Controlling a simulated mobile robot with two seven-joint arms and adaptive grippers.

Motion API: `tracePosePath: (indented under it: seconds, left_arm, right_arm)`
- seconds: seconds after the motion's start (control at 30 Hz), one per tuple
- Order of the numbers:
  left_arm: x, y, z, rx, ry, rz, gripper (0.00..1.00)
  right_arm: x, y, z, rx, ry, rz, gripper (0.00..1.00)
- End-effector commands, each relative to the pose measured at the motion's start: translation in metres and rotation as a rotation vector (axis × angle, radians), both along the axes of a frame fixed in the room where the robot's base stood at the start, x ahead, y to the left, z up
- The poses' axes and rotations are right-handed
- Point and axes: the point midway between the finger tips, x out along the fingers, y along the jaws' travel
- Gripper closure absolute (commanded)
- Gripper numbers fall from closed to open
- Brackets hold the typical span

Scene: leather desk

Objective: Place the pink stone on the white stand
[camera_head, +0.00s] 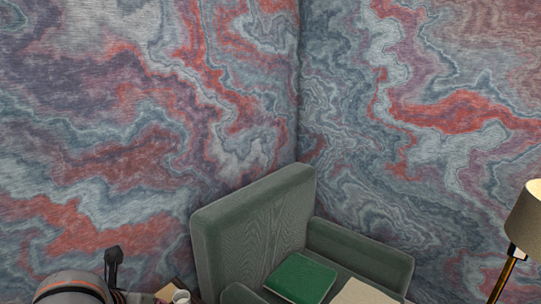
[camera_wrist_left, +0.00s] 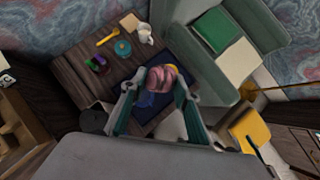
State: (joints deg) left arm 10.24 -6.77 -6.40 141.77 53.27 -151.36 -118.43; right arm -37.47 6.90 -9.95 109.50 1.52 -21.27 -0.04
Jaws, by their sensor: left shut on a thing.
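My left gripper (camera_wrist_left: 160,88) is shut on the pink stone (camera_wrist_left: 161,76), a rounded pink lump between its fingertips in the left wrist view. A blue patch shows just below the stone; I cannot tell what it belongs to. A dark blue mat (camera_wrist_left: 182,74) lies beneath the stone on the desk. A pale shape (camera_wrist_left: 172,126) shows between the fingers, partly hidden; I cannot tell whether it is the white stand. In the head view only part of my left arm shows at the bottom left, and the stone is out of view. My right gripper is not in view.
The dark wooden desk (camera_wrist_left: 75,60) holds a white jug-like object (camera_wrist_left: 143,33), a teal round item (camera_wrist_left: 123,48), a yellow utensil (camera_wrist_left: 107,37) and small coloured items (camera_wrist_left: 97,63). A green armchair (camera_head: 250,220) with a green book (camera_head: 300,277) stands beside it. A lamp (camera_head: 525,220) is at right.

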Motion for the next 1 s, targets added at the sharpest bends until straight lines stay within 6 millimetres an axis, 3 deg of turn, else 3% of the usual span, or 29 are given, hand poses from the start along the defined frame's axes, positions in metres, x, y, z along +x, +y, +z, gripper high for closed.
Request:
tracePosePath:
  seconds: [0.1, 0.7, 0.87, 1.0]
  left_arm:
    - [-0.007, 0.000, -0.007, 0.001, -0.002, 0.000, 1.00]
    - [-0.006, 0.000, -0.008, 0.004, -0.005, 0.001, 1.00]
    - [0.007, -0.002, -0.017, 0.012, -0.004, 0.021, 1.00]
    - [0.030, -0.003, -0.037, 0.019, -0.003, 0.076, 1.00]
  right_arm:
    - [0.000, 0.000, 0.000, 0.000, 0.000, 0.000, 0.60]
    - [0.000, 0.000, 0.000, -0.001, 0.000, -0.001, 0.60]
    - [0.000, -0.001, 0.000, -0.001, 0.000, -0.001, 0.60]
    - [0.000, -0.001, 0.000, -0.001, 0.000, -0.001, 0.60]
